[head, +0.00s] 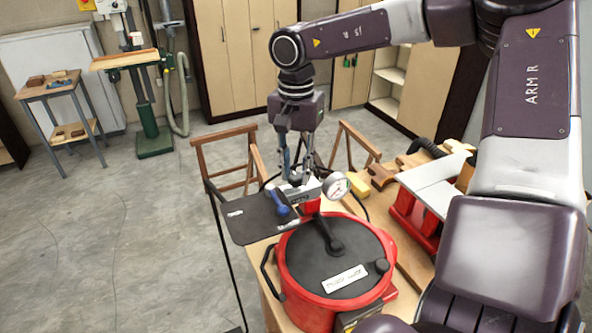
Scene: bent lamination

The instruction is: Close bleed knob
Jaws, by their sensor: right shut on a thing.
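A red pot (290,290) with a black lid (345,262) stands on the bench. Behind it sits a silver valve block (311,186) with a round white gauge (336,186) on its right and a blue lever (278,203) at its front left. My right gripper (296,180) points down onto the top of this block. Its fingers are shut on a small dark knob there, which they largely hide; I take this to be the bleed knob. How far the knob is turned cannot be told. My left gripper is not in view.
A dark mat (248,226) lies left of the block. A red and white machine (435,185) and wooden pieces (383,175) stand to the right. Wooden trestle frames (228,139) rise behind. My right arm fills the right side. Floor at left is clear.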

